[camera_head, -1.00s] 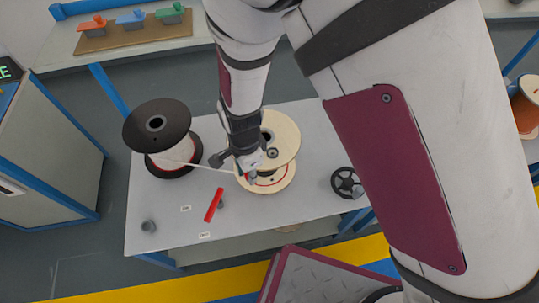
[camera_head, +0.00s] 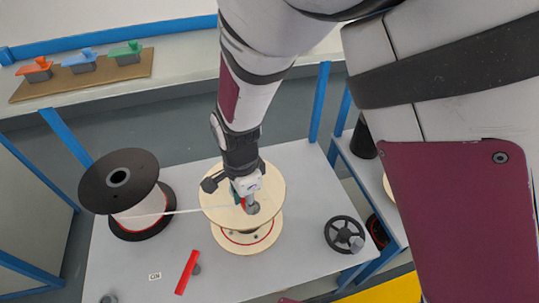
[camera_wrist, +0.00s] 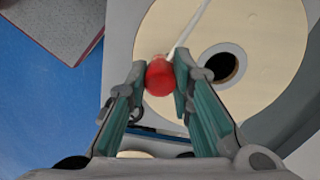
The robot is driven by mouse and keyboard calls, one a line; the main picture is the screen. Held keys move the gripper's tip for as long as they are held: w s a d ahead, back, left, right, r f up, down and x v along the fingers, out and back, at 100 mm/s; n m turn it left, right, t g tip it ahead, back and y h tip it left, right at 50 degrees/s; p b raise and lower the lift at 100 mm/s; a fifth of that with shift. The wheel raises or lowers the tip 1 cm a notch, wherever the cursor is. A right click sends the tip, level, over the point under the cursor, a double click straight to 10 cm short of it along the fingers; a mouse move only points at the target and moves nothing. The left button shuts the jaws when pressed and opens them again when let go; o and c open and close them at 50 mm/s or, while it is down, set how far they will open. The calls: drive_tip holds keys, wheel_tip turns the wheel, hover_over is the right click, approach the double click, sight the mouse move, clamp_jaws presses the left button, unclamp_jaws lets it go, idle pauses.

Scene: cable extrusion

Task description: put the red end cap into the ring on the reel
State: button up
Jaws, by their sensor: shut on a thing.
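My gripper (camera_head: 244,199) is shut on the red end cap (camera_wrist: 159,76) at the end of a white cable (camera_head: 190,211). The cap sits between the fingertips in the wrist view. The pale wooden reel (camera_head: 222,196) stands on the table, and my gripper is over its top flange. A small grey round part (camera_head: 253,208), perhaps the ring, shows on the flange close by the gripper. I cannot tell the cap's height above the flange.
The cable runs left to a black-flanged reel (camera_head: 119,180). A red bar (camera_head: 187,271) lies at the front of the grey table (camera_head: 130,262). A dark handwheel (camera_head: 344,234) is at the right. A back bench (camera_head: 180,70) holds several coloured clamps on a board.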

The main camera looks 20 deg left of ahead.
drive_tip(key=shift+w+d+f+b, duration=0.15)
drive_tip(key=shift+w+b, duration=0.2)
drive_tip(key=shift+w, duration=0.35)
drive_tip(key=shift+w+d+f+b, duration=0.1)
drive_tip(key=shift+w+b, duration=0.25)
drive_tip(key=shift+w, duration=0.3)
wheel_tip(320, 180, down, 3)
drive_tip(key=b, duration=0.2)
drive_tip(key=shift+r+b, duration=0.15)
drive_tip(key=shift+b, duration=0.2)
drive_tip(key=shift+f, duration=0.25)
drive_tip(key=shift+f, duration=0.15)
drive_tip(key=o, duration=0.9)
drive_tip(key=shift+o, duration=0.2)
